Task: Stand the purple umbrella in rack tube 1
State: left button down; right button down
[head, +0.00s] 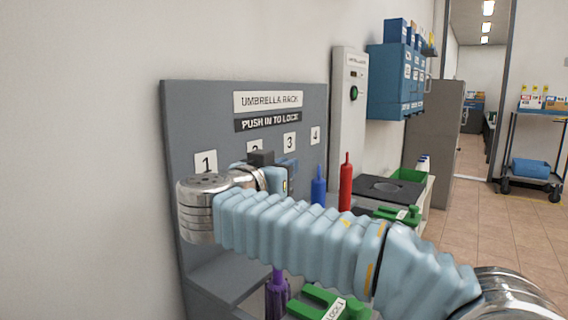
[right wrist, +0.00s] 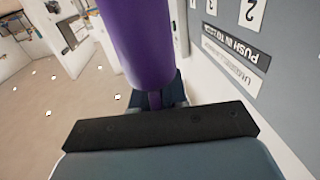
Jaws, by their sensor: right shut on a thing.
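My right gripper (head: 275,168) is in front of the rack panel, near the number labels, largely hidden by my own wrist. In the right wrist view, it is shut on the narrow end of the purple umbrella (right wrist: 140,45), whose thick body extends away from the jaws (right wrist: 158,100). In the head view, a purple piece (head: 277,298) shows below my forearm; whether it is the held umbrella is unclear. The umbrella rack (head: 240,125) has label 1 (head: 206,163) at its left. Tube 1's opening cannot be made out behind my arm. My left gripper is not in view.
A blue umbrella (head: 318,187) and a red umbrella (head: 346,185) stand upright right of my gripper. A green part marked LOCK (head: 322,303) is below my forearm. Blue mailboxes (head: 397,80) hang beyond. Open tiled floor (head: 480,235) lies at right.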

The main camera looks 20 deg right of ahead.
jog(key=c, duration=1.1)
grip_release()
jog(key=v, duration=1.4)
jog(key=shift+p, duration=0.35)
